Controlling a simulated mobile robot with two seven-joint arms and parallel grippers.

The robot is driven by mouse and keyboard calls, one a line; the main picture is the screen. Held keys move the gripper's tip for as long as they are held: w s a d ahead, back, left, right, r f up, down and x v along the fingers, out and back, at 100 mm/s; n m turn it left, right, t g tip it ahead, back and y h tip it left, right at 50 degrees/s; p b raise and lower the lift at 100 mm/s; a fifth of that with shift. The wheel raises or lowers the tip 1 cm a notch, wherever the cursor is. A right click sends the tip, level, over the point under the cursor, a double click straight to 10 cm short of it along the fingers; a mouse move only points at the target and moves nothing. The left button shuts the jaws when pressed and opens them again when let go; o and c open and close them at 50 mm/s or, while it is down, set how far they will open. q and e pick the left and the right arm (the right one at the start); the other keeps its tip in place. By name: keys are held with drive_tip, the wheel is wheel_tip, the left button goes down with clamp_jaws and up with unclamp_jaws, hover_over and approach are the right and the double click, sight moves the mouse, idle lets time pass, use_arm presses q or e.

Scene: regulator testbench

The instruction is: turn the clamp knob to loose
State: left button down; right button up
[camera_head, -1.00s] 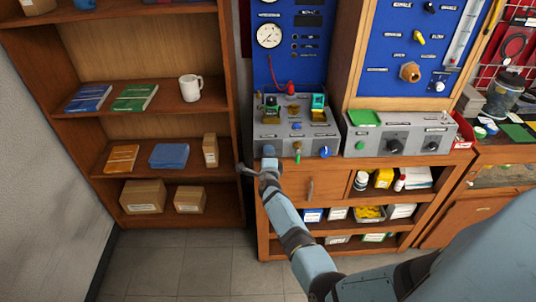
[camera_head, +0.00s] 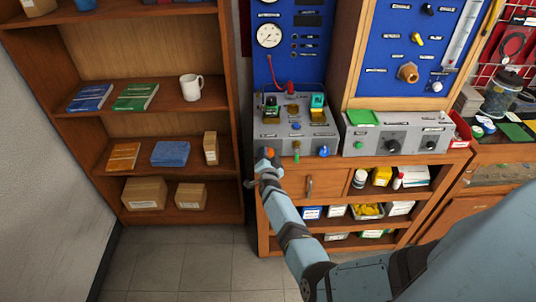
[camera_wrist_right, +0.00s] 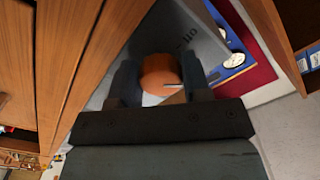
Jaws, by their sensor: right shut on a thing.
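An orange round knob (camera_head: 271,152) is on the left of the front face of the grey testbench box (camera_head: 262,130). In the right wrist view the orange knob (camera_wrist_right: 158,74) has a pale pointer line that points right. My right gripper (camera_head: 268,158) is at this knob. In the wrist view the right gripper's two dark fingers (camera_wrist_right: 160,82) stand on either side of the knob, shut on it. My left gripper is not in view.
A green knob (camera_head: 296,154) and a blue knob (camera_head: 323,151) sit to the right on the same front. A second grey box (camera_head: 372,146) with black knobs stands further right. A wooden shelf (camera_head: 170,120) is on the left. The floor in front is clear.

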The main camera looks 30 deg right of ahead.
drive_tip(key=n, duration=0.5)
drive_tip(key=shift+d+r+n+p, duration=0.15)
drive_tip(key=shift+n+p, duration=0.15)
drive_tip(key=shift+p, duration=0.05)
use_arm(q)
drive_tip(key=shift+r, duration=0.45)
use_arm(e)
drive_tip(key=shift+d+n, duration=0.1)
drive_tip(key=shift+n, duration=2.2)
drive_tip(key=o, duration=0.9)
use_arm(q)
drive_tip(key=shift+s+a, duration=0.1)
use_arm(e)
drive_tip(key=shift+s+f, duration=0.2)
